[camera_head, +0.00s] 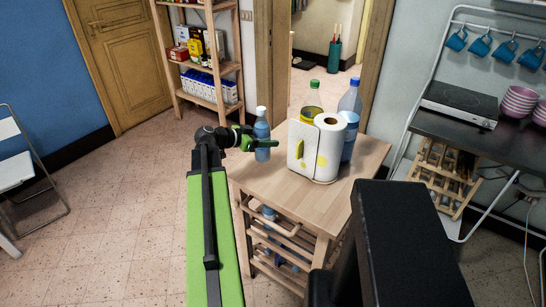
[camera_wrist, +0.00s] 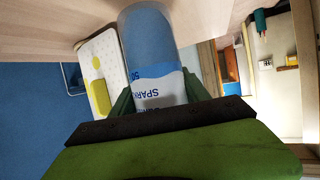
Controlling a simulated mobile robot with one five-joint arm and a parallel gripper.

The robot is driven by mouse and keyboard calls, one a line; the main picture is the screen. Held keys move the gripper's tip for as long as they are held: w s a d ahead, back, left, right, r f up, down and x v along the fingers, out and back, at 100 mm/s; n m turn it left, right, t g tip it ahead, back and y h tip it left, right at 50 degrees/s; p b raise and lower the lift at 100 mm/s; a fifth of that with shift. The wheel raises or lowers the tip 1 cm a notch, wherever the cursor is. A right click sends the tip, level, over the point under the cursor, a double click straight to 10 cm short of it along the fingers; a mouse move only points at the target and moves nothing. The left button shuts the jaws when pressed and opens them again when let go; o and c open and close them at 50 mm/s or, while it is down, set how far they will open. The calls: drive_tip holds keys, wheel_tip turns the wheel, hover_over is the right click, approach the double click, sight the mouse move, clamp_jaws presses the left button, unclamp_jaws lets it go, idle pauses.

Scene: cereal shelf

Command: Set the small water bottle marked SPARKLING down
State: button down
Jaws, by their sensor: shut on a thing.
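The small water bottle is blue with a white cap (camera_head: 262,125) and stands upright at the left end of the wooden cart top (camera_head: 345,187). In the wrist view the bottle (camera_wrist: 153,45) shows a white and blue label reading "SPARK", upside down. My gripper (camera_head: 258,146) is shut around the bottle from the left, and its green fingers (camera_wrist: 160,96) flank it in the wrist view. The bottle's base is at or just over the wood; I cannot tell whether it touches. Part of the label is hidden by my gripper.
A paper towel holder, white with yellow spots (camera_head: 303,148), stands right of the bottle, with taller bottles (camera_head: 350,100) behind it. The cart's front right top is bare. A shelf (camera_head: 213,70) stands behind, and a dark counter (camera_head: 480,140) at right.

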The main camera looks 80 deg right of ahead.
wheel_tip(320, 180, down, 5)
drive_tip(key=b, duration=0.3)
drive_tip(key=shift+b, duration=0.4)
drive_tip(key=shift+r, duration=0.25)
drive_tip(key=shift+f, duration=0.1)
drive_tip(key=c, duration=1)
unclamp_jaws()
drive_tip(key=shift+f, duration=0.1)
drive_tip(key=o, duration=0.5)
